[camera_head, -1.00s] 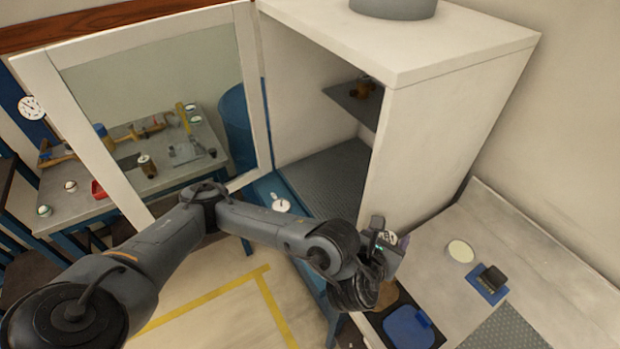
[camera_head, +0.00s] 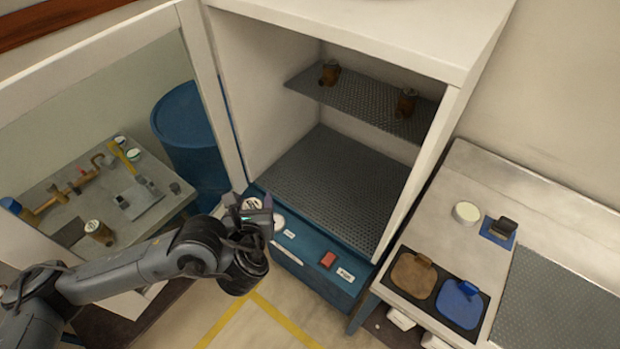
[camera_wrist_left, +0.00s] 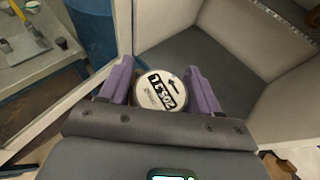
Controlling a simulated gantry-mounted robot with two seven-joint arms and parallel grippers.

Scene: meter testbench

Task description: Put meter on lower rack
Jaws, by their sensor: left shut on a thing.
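My left gripper (camera_head: 254,207) is shut on a round meter with a white dial face (camera_wrist_left: 160,90); the dial shows between the two purple fingers in the left wrist view. In the head view the gripper is in front of the open cabinet's lower left corner. The lower rack (camera_head: 335,180) is a bare, dark perforated shelf inside the cabinet. The upper rack (camera_head: 360,104) holds a brown meter at its left (camera_head: 329,72) and another at its right (camera_head: 406,102). My right gripper is not in view.
The glass door (camera_head: 100,110) stands open at the left. A blue panel (camera_head: 300,255) with a red switch (camera_head: 327,260) lies below the cabinet opening. A bench (camera_head: 425,235) with a brown lid (camera_head: 413,275) and a blue lid (camera_head: 462,303) is at the right.

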